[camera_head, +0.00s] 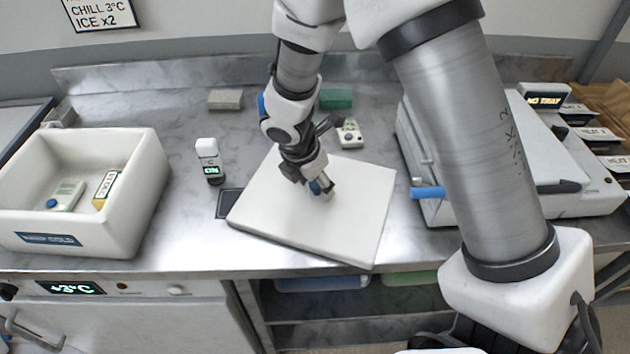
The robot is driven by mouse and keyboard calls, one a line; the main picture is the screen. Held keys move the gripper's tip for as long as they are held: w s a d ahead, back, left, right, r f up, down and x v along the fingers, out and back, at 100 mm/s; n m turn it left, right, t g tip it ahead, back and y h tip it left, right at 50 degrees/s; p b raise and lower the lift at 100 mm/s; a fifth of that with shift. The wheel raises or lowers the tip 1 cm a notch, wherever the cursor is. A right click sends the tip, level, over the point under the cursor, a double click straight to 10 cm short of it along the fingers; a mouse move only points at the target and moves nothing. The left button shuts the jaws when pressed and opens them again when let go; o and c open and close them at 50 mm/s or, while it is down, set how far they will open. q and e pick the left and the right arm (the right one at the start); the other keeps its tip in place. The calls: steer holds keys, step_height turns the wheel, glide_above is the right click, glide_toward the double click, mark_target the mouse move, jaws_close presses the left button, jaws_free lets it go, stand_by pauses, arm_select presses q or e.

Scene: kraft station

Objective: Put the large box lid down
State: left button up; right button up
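The large box lid (350,218) is a flat white square slab, turned at an angle over the middle of the steel counter. Its near corner reaches the counter's front edge. I cannot tell whether it touches the counter or is slightly above it. My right gripper (321,188) points down at the middle of the lid, its fingers close together at the grip there. The fingers and wrist hide that grip. My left gripper is out of view.
A dark pad (227,204) lies partly under the lid's left corner. A small white device (349,134), a grey block (225,99) and a green block (335,98) are farther back. A white machine (408,160) with a blue handle bounds the right.

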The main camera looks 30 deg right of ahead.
mark_target(304, 203)
steer(key=shift+r, duration=0.2)
steer(key=p+v, duration=0.3)
steer(key=v, duration=0.9)
steer(key=shift+s, duration=0.1)
